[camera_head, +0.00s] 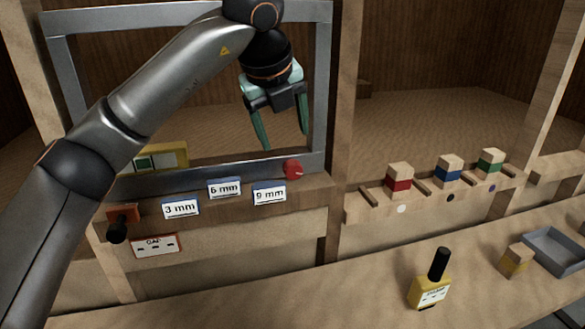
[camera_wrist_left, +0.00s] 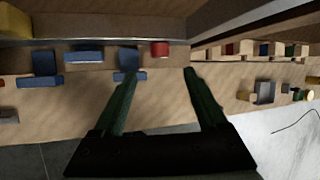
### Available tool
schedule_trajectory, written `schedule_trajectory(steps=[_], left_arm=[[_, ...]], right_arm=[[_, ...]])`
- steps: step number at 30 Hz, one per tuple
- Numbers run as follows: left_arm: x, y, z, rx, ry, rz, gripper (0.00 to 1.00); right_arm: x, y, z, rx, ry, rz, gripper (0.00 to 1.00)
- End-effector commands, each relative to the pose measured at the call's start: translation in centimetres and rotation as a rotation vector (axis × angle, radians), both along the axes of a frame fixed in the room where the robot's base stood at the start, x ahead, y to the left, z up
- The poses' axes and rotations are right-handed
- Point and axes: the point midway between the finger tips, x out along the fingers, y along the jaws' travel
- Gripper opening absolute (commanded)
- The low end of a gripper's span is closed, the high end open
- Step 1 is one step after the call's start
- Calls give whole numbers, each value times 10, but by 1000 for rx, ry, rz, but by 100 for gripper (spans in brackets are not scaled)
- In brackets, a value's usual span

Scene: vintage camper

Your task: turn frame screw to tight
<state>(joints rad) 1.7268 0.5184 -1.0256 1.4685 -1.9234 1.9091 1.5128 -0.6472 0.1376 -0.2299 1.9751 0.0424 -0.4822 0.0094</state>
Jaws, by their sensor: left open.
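The likely frame screw is a red round knob (camera_head: 293,170) with a small white mark, at the lower right corner of the grey metal frame (camera_head: 200,181). It also shows as a red cylinder (camera_wrist_left: 160,49) in the left wrist view, beyond the fingertips and a little left of the gap between them. My left gripper (camera_head: 284,146) is open and empty, with green fingers hanging down in front of the frame opening. In the head view its fingertips appear just above the red knob, apart from it. My right gripper is in neither view.
Labels reading 3 mm (camera_head: 181,208), 6 mm (camera_head: 224,188) and 9 mm (camera_head: 269,194) stand below the frame. An orange block with a black handle (camera_head: 119,226) is at left. Red (camera_head: 399,178), blue (camera_head: 448,169) and green (camera_head: 490,162) banded blocks sit on a right ledge. A yellow, black-topped item (camera_head: 430,290) stands in front.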

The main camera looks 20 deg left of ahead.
Motion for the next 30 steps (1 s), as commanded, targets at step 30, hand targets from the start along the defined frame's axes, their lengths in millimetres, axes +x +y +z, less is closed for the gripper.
schedule_trajectory(steps=[30], left_arm=[[52,1,-99,1,2,-5,73]], right_arm=[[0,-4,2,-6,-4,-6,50]])
